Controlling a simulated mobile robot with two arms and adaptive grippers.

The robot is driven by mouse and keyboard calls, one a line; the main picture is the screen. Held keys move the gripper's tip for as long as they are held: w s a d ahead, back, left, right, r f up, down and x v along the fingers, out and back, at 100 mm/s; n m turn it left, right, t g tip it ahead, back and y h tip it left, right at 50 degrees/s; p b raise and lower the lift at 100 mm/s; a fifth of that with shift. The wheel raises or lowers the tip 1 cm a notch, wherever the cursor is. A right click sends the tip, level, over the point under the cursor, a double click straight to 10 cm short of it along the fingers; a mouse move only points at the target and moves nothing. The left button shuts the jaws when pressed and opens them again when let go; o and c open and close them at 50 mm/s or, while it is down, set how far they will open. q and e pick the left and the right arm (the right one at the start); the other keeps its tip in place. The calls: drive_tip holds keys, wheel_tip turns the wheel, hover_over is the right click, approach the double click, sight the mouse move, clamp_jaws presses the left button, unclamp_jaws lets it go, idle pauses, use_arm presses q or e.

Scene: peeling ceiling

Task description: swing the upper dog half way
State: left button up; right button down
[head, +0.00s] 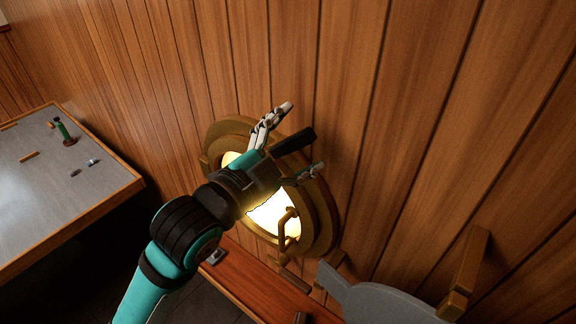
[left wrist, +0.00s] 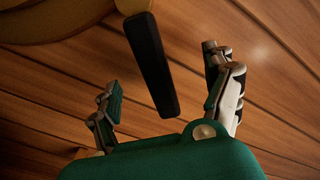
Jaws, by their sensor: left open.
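A brass-rimmed round porthole (head: 325,215) with a glowing pane is set in the wood-plank wall. The upper dog (head: 296,142) shows as a black handle sticking out at the porthole's upper right. In the left wrist view the black handle (left wrist: 150,65) runs down from the brass rim. My left gripper (head: 304,136) is open, with one finger above the handle and one below it. In the left wrist view the handle lies between the spread fingers, with gaps on both sides. My left arm hides much of the porthole. My right gripper is out of view.
A brass grab handle (head: 285,230) stands out from the porthole's lower part. A wooden ledge (head: 250,285) runs below it. A grey rounded piece (head: 385,303) and a brass bracket (head: 468,272) are at lower right. A grey-topped table (head: 40,200) with small items stands at left.

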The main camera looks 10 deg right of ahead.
use_arm(q)
drive_tip(key=v, duration=0.8)
drive_tip(key=shift+w+f, duration=0.1)
